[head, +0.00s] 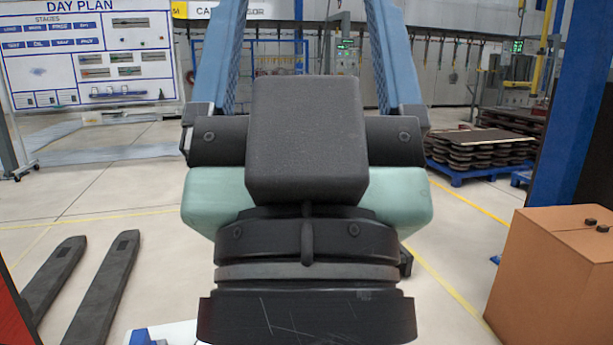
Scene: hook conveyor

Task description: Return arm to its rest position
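My gripper (305,25) stands large in the middle of the head view, with its wrist at the bottom and two blue fingers rising to the top edge. The fingers are wide apart, and the background shows between them. I see nothing held in the visible gap. The fingertips are cut off by the top edge. The dark and pale green parts below the fingers are mine and hide the middle of the floor. The rest of my arm is not clearly shown.
A cardboard box (550,275) stands close at the lower right, beside a blue post (575,110). Dark forks (105,285) lie low at the left. A whiteboard (90,55) stands at the back left. Stacked dark slabs (482,150) rest on a blue pallet (465,175).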

